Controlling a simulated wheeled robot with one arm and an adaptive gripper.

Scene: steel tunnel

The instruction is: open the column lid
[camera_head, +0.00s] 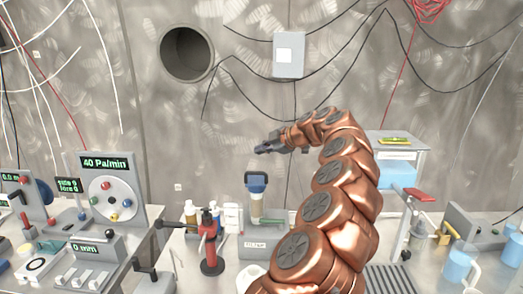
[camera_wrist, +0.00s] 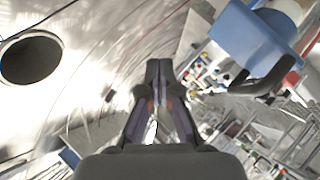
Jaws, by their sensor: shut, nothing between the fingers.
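A blue lid (camera_head: 257,187) with a dark loop handle sits on top of a pale upright column (camera_head: 257,207) at the centre of the bench, above a grey block labelled "FILTER". My gripper (camera_head: 260,149) is in the air above and slightly right of the lid, its fingers pointing left in the head view. In the wrist view, the blue lid (camera_wrist: 245,32) is large at the upper right, with its black handle beside it. My gripper (camera_wrist: 158,72) is shut and empty there, apart from the lid, to its left.
A red burner-like device (camera_head: 210,248) and small bottles (camera_head: 190,212) stand left of the column. An instrument panel with a dial (camera_head: 110,195) fills the left. A stand with a blue container (camera_head: 398,172) is at right. Cables hang on the wall near a round hole (camera_head: 187,53).

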